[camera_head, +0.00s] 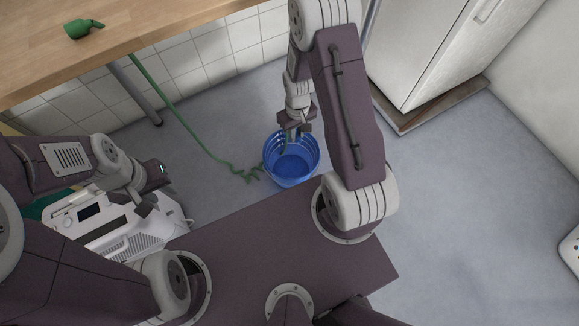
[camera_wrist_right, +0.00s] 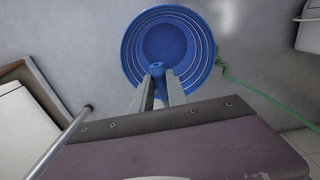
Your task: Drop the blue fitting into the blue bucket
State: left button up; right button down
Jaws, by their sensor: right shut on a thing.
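The blue bucket (camera_head: 291,158) stands on the floor in front of my base, and its round opening fills the upper middle of the right wrist view (camera_wrist_right: 212,52). My right gripper (camera_head: 292,136) is over the bucket in the head view. In the right wrist view it is shut on the blue fitting (camera_wrist_right: 157,70), a small blue piece with a round hollow end held between the fingertips. The fitting overlaps the bucket's near rim in that view; its height above the bucket is hard to tell. My left gripper (camera_head: 153,190) is at the left, away from the bucket; its jaw gap is unclear.
A green hose (camera_head: 190,137) runs from the wooden counter (camera_head: 140,22) down to the floor beside the bucket. A green nozzle (camera_head: 80,29) lies on the counter. A white machine (camera_head: 110,229) stands under my left arm. A white cabinet (camera_head: 425,50) stands behind at right.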

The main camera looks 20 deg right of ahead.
notch_tip(320, 180, down, 4)
jog(key=b, duration=0.3)
jog(key=shift+f+b, duration=0.15)
jog(key=shift+b, duration=0.15)
jog(key=c, duration=1.2)
grip_release()
jog(key=shift+c, duration=0.2)
notch_tip(320, 180, up, 10)
jog(key=p, duration=0.7)
jog(key=shift+f, duration=0.35)
